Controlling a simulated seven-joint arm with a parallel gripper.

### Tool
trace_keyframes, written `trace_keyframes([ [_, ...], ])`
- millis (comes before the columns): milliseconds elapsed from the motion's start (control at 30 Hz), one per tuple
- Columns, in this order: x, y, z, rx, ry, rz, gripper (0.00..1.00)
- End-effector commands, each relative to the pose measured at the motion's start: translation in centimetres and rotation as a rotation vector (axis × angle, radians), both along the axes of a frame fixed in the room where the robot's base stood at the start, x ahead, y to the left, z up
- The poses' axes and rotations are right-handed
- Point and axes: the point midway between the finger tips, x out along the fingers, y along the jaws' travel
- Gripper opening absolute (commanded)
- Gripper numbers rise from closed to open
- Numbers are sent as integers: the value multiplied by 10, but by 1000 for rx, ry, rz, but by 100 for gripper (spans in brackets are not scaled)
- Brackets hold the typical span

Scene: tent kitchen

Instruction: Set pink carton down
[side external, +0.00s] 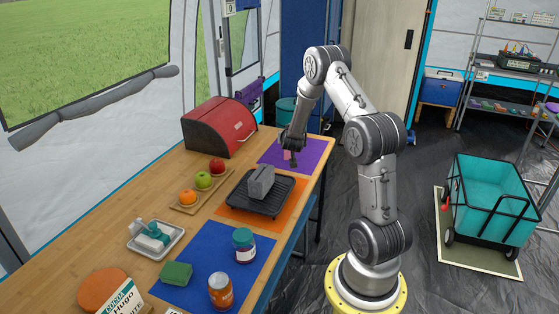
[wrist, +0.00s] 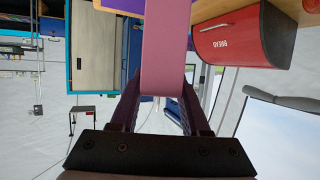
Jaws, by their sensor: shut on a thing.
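The pink carton (wrist: 165,45) fills the upper middle of the wrist view, held between the two dark fingers of my gripper (wrist: 160,100). In the side external view only a small part of the pink carton (side external: 287,155) shows beside my gripper (side external: 291,160). My gripper is shut on it, over or near the purple mat (side external: 310,152) at the far end of the table. I cannot tell whether the carton touches the mat.
A red bread box (side external: 220,127) stands to the left of the purple mat. A black tray (side external: 240,201) with a grey block (side external: 260,183) sits on the orange mat (side external: 291,208), nearer the camera. Fruit on a wooden board (side external: 185,208) lies left of it.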

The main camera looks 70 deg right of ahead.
Motion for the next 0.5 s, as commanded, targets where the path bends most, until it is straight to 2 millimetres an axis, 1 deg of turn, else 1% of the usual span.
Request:
trace_keyframes([
  [400,48,-66,-37,-1,-1,-1,0],
  [500,56,-76,-54,2,2,0,0],
])
